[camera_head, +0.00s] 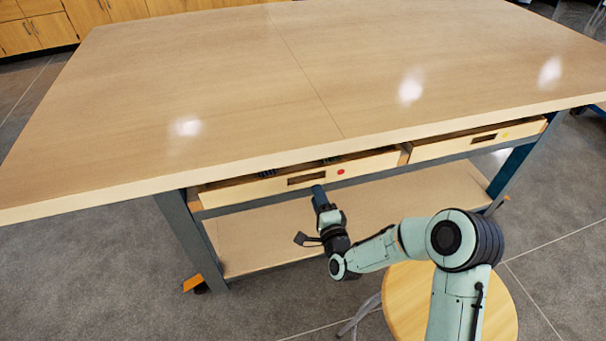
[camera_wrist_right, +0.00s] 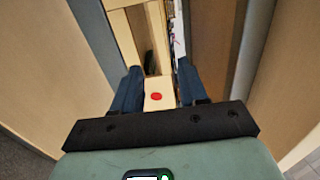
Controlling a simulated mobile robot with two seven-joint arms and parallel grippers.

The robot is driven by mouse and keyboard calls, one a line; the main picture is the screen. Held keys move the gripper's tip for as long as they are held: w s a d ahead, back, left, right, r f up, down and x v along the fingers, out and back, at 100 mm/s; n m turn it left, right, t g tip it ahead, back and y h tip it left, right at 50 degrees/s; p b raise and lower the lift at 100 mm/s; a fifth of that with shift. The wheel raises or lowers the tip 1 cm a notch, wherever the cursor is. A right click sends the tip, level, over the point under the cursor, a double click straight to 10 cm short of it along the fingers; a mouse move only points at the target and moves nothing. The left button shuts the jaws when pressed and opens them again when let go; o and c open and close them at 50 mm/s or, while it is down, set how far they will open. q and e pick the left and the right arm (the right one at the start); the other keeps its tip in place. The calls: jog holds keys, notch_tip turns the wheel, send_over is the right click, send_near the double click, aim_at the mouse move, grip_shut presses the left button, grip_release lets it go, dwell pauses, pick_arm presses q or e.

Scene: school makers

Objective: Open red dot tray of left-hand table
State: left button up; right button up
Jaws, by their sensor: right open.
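The red dot tray (camera_head: 237,192) sits under the left part of the table top. Its pale wooden front has a dark slot and a red dot (camera_head: 341,172). Some contents show over its top edge, so it stands slightly open. My right gripper (camera_head: 318,190) is at the tray front, just below and between the slot and the dot. In the right wrist view, my right gripper (camera_wrist_right: 160,68) is open, its two dark blue fingers on either side of the red dot (camera_wrist_right: 156,96). I cannot tell whether they touch the tray. My left gripper is out of view.
The wide wooden table (camera_head: 220,75) has a grey metal frame and a lower shelf (camera_head: 270,232). A yellow dot tray (camera_head: 450,147) is to the right. A round wooden stool (camera_head: 405,300) stands near my right arm. Cabinets (camera_head: 35,32) stand at the back left.

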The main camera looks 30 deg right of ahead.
aim_at(307, 172)
pick_arm(q)
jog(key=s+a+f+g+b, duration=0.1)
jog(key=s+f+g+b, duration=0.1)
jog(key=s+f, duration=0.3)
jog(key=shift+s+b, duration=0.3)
jog(key=shift+b, duration=0.05)
pick_arm(e)
jog(key=x, duration=1.3)
jog(key=shift+a+r, duration=0.15)
jog(key=shift+a, duration=0.05)
jog(key=shift+c, duration=0.3)
grip_shut()
